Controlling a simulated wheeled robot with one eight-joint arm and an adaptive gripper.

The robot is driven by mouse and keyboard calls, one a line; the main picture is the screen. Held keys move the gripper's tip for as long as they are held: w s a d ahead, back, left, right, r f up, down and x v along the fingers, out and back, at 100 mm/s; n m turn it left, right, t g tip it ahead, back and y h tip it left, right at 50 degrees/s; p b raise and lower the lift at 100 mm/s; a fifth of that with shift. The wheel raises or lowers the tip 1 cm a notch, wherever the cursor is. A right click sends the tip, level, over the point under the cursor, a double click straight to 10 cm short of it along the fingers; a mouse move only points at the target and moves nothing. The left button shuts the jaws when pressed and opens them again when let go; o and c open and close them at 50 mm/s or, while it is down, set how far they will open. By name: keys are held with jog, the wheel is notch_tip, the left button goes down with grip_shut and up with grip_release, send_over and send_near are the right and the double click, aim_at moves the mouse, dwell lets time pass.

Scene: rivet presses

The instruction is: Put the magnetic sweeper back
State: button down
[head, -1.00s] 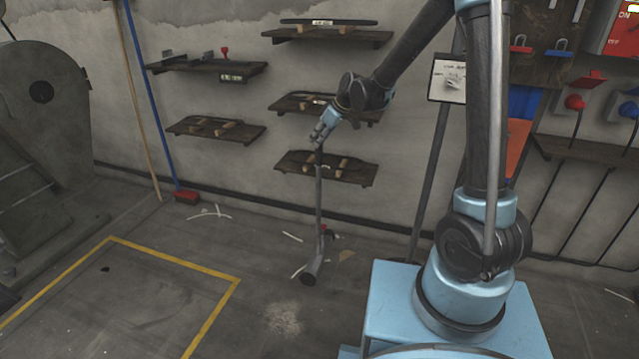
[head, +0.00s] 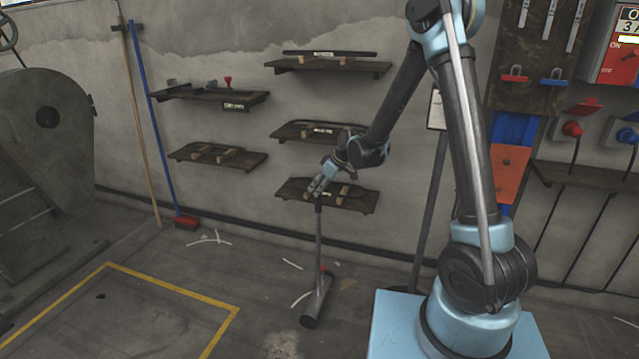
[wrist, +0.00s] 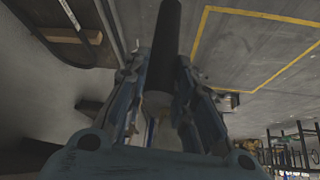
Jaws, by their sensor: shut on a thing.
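The magnetic sweeper (head: 318,270) is a long dark grey pole with a cylindrical head at its lower end and a small red part just above the head. It hangs nearly upright, with its head at or just above the floor; I cannot tell if it touches. My gripper (head: 318,190) is shut on the top of the pole, in front of the lowest middle wall shelf. In the wrist view, the dark handle (wrist: 166,45) of the sweeper lies between the two fingers of my gripper (wrist: 163,95).
Wall shelves (head: 330,66) with wooden blocks and labels hang behind my gripper. A blue-handled red broom (head: 187,222) and a wooden pole (head: 140,120) lean on the wall. A yellow floor outline (head: 175,287) and pale scraps lie on the floor. A grey machine (head: 45,150) stands left.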

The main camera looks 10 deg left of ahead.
jog(key=shift+f, duration=0.35)
jog(key=c, duration=1.3)
grip_release()
jog(key=shift+c, duration=0.2)
jog(key=v, duration=1.2)
jog(key=shift+d+r, duration=0.1)
